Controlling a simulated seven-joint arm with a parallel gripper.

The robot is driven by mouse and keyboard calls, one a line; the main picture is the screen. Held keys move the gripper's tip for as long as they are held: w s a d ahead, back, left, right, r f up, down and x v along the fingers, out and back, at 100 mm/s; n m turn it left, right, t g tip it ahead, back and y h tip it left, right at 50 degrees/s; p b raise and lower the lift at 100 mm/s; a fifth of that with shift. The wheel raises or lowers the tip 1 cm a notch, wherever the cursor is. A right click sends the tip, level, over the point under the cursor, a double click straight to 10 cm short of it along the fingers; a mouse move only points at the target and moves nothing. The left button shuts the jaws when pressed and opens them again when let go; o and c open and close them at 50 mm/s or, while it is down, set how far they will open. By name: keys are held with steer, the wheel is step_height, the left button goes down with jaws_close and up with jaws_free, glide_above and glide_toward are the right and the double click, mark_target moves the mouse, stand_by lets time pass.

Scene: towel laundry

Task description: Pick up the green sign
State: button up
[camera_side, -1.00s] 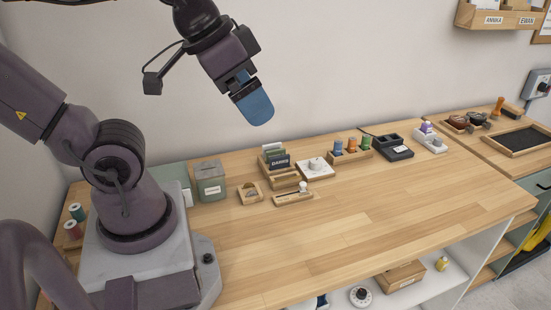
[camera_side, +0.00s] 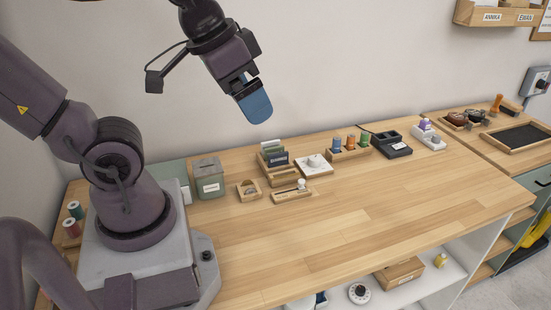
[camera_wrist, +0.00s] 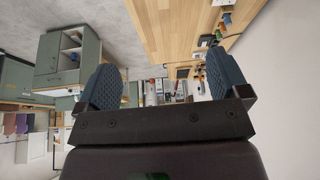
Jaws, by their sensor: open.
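My gripper (camera_side: 255,107) hangs in the air above and slightly left of the holder, clear of the bench. In the wrist view my gripper (camera_wrist: 164,80) has its two blue fingers wide apart with nothing held between them. I cannot make out the green sign in the wrist view.
A grey-green box (camera_side: 208,184) and a small wooden stand (camera_side: 249,190) are left of the holder. A white tray (camera_side: 315,167), a rack of coloured stamps (camera_side: 350,154) and a black device (camera_side: 393,148) are to its right. The front of the bench (camera_side: 370,210) is clear.

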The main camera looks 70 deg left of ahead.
steer(key=w+a+f+g, duration=0.4)
steer(key=w+a+f, duration=0.15)
steer(key=a, duration=0.35)
steer(key=m+g, duration=0.1)
steer(key=m, duration=1.8)
glide_above(274, 148)
step_height(274, 148, down, 12)
steer(key=f, duration=1.2)
steer(key=shift+w+a+f, duration=0.1)
steer(key=shift+a+f, duration=0.1)
steer(key=shift+f, duration=0.15)
steer(key=c, duration=1)
steer(key=shift+r, duration=0.1)
